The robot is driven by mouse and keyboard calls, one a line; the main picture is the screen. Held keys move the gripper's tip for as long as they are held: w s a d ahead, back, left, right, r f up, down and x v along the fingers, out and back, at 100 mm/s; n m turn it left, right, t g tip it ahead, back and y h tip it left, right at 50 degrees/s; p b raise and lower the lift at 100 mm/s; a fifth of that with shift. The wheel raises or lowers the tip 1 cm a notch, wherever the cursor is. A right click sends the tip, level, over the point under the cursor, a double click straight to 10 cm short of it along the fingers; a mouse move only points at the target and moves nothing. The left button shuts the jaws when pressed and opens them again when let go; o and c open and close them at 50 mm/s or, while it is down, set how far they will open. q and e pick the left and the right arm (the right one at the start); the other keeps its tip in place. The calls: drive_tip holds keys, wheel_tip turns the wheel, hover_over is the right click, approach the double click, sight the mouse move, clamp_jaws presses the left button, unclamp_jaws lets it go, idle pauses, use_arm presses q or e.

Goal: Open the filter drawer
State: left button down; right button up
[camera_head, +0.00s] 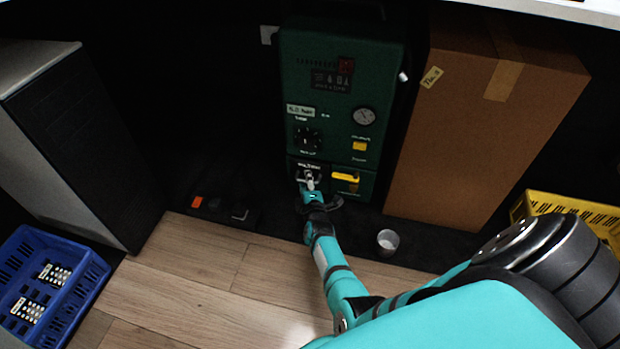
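A dark green machine (341,100) stands upright against the dark back wall. At its lower left is a small dark drawer front (294,169) with a white label too small to read; I take it for the filter drawer. To its right is a yellow handle (346,177). My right arm reaches up from the lower right, and my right gripper (309,183) is at the lower left drawer front, covering part of it. Its fingers are too small to tell open from shut, or whether they touch. My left gripper is not in view.
A large cardboard box (480,120) stands right of the machine. A grey metal cup (388,241) is on the floor in front. A grey cabinet (75,145) and a blue crate (85,300) are at left, a yellow crate (560,203) at right. The wooden floor left of my arm is clear.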

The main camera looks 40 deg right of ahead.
clamp_jaws()
idle(0.6)
